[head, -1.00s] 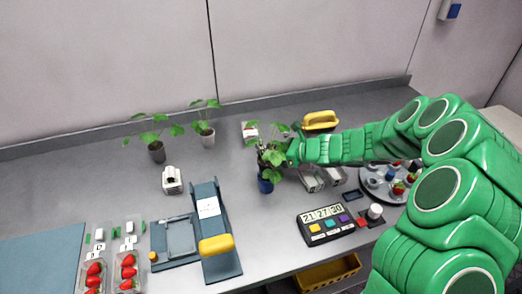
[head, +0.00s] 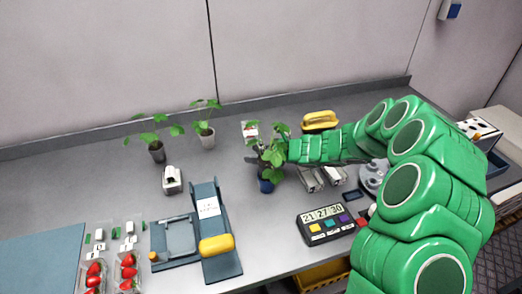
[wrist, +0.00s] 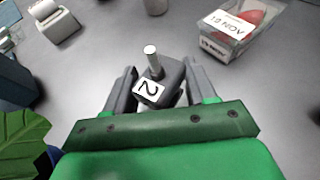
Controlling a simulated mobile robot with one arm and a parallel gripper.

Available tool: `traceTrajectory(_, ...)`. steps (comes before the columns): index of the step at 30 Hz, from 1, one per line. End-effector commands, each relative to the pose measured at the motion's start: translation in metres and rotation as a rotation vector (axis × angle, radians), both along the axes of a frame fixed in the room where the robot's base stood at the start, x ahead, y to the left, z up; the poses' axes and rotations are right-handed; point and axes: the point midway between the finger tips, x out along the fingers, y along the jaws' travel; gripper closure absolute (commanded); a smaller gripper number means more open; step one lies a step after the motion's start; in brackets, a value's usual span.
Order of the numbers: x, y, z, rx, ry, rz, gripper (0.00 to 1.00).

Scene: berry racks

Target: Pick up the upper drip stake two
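The drip stake (wrist: 158,85) shows in the wrist view as a dark grey block with a pale round peg and a white label reading 2. My gripper (wrist: 161,80) is open, with one dark finger on each side of the block. The block sits slightly turned between the fingers, close to both; any contact is hard to tell. In the head view my gripper (head: 254,160) reaches behind the leafy plant in the blue pot (head: 266,185), and the stake is hidden there.
A clear punnet (wrist: 232,32) with a red berry stands beyond the right finger. The plant's leaf (wrist: 22,140) is close on the left.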

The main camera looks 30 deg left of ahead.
Motion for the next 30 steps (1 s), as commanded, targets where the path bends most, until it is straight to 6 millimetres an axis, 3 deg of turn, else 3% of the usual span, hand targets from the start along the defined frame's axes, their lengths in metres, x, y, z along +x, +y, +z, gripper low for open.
traceTrajectory(1,0.000,0.000,0.000,0.000,0.000,0.000,0.53)
traceTrajectory(7,0.000,0.000,0.000,0.000,0.000,0.000,0.83)
traceTrajectory(8,0.000,0.000,0.000,0.000,0.000,0.000,0.85)
traceTrajectory(20,0.000,0.000,0.008,0.001,-0.002,0.001,0.86)
traceTrajectory(30,0.001,0.000,0.058,0.001,-0.003,-0.001,0.86)
